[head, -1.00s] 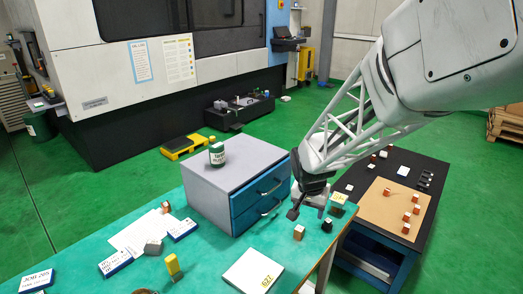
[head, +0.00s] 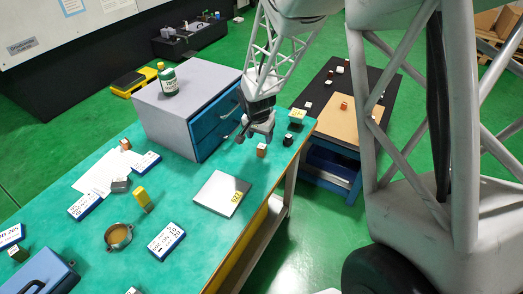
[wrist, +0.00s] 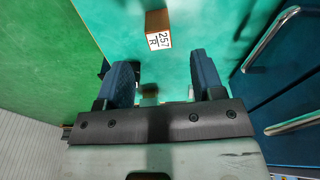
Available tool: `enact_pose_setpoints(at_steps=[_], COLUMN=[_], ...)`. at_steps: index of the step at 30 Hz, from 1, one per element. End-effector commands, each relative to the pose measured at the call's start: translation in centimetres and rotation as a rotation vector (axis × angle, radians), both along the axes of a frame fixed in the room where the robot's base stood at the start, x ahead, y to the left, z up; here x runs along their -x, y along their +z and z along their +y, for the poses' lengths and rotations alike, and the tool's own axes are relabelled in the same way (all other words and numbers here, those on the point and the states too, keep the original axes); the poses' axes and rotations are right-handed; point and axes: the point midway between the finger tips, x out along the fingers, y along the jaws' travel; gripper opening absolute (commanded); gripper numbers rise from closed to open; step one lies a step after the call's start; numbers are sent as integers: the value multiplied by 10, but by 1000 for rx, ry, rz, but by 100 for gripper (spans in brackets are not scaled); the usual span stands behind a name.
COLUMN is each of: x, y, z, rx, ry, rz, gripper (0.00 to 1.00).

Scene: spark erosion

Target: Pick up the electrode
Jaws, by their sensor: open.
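A small copper-brown block (head: 262,150) with a white label, which looks like an electrode, stands on the green table in front of the drawer unit. In the wrist view the brown block (wrist: 155,20) shows its label, reading "257" and a letter, beyond my fingertips. My gripper (head: 259,131) is above the table, just behind the block in the head view. In the wrist view my gripper (wrist: 163,75) has its two blue fingers apart, with no block held between them. A dark block (head: 288,141) stands to the right.
The grey drawer unit (head: 190,108) with blue drawers stands close left of my gripper; its handles (wrist: 298,122) show in the wrist view. A flat plate (head: 221,194) lies nearer. A yellow-topped block (head: 297,116) stands near the table's right edge. A side cart (head: 335,128) holds several small blocks.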

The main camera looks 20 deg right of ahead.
Motion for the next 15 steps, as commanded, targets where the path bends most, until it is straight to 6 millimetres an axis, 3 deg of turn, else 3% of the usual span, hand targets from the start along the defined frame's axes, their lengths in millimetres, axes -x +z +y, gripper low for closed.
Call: enact_pose_setpoints(at_steps=[15], x=[-3], y=[-25], z=[-3], rx=[0], ry=[0], rz=[0], gripper=[62])
